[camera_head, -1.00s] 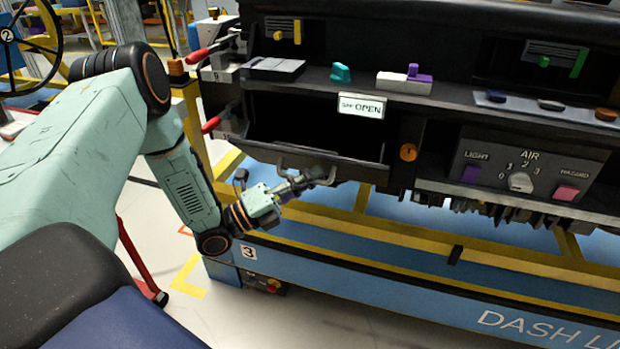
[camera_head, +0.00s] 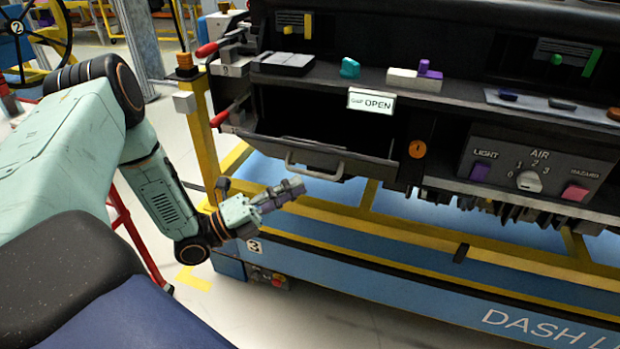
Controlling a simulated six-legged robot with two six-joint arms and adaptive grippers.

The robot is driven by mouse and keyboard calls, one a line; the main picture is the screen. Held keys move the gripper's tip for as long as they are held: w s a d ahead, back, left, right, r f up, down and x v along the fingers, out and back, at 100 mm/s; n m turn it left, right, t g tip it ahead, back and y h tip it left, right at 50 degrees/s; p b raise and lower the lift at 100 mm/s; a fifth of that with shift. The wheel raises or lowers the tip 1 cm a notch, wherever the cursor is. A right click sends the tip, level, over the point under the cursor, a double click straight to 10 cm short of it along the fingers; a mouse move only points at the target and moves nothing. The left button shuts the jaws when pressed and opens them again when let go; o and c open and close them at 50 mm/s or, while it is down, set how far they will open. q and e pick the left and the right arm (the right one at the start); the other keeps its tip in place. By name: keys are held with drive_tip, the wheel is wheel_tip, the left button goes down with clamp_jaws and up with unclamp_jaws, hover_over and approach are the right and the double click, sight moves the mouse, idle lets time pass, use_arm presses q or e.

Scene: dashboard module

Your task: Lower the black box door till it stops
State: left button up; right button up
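The black box door (camera_head: 345,157) hangs lowered at the front of the dark glove box opening (camera_head: 330,122), tilted outward, with a grey bar handle (camera_head: 312,171) along its front. A white sign reading OPEN (camera_head: 371,101) sits above the opening. My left gripper (camera_head: 297,187) is just below and left of the handle, apart from it and empty. Its fingers look close together, but they are too small to tell whether they are open or shut. My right gripper is not in view.
An orange round knob (camera_head: 417,149) and the AIR control panel (camera_head: 530,175) are right of the box. Red-handled clamps (camera_head: 222,115) stand at its left edge. A yellow and blue frame (camera_head: 400,240) runs below the dashboard.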

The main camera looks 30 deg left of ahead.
use_arm(q)
drive_tip(key=v, duration=0.6)
drive_tip(key=shift+f, duration=0.1)
idle(0.4)
